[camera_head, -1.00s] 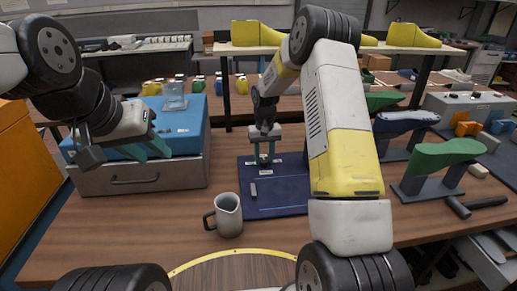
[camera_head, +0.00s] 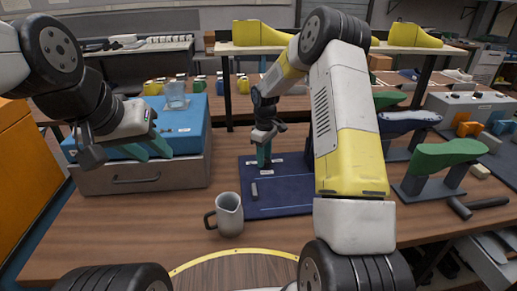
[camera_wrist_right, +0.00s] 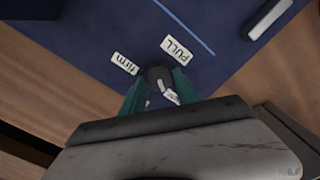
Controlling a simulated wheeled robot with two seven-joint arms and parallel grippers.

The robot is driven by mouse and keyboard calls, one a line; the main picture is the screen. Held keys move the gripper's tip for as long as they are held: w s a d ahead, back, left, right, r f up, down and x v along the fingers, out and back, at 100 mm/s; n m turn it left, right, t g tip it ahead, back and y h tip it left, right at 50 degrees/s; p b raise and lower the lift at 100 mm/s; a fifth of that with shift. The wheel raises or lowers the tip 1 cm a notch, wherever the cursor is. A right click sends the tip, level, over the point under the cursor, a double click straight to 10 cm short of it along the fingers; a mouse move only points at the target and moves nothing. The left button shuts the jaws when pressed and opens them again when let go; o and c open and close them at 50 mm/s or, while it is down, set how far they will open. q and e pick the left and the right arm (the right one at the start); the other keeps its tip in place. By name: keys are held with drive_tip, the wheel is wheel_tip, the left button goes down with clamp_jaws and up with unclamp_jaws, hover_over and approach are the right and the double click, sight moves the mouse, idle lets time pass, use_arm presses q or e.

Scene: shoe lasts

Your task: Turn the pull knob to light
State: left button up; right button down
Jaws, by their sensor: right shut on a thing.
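The dark round pull knob (camera_wrist_right: 160,76) is on the blue mat (camera_head: 290,200). The right wrist view shows it between the green fingertips of my right gripper (camera_wrist_right: 158,82), which is shut on it. A "PULL" label (camera_wrist_right: 177,49) and a "firm" label (camera_wrist_right: 125,63) lie beside the knob. Another white label (camera_wrist_right: 172,96) is partly hidden by the fingers and I cannot read it. In the head view my right gripper (camera_head: 264,160) points down at the mat and hides most of the knob. My left gripper (camera_head: 152,148) is open and empty above the blue-topped drawer box.
A grey mug (camera_head: 229,214) stands in front of the mat. The drawer box (camera_head: 140,177) is at the left. A green shoe last (camera_head: 445,154) on a stand and a hammer (camera_head: 478,206) are at the right. The table's front left is clear.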

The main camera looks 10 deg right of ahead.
drive_tip(key=shift+r+n, duration=0.1)
drive_tip(key=shift+n, duration=0.4)
drive_tip(key=c, duration=0.9)
unclamp_jaws()
wheel_tip(320, 180, up, 8)
drive_tip(key=shift+f, duration=0.15)
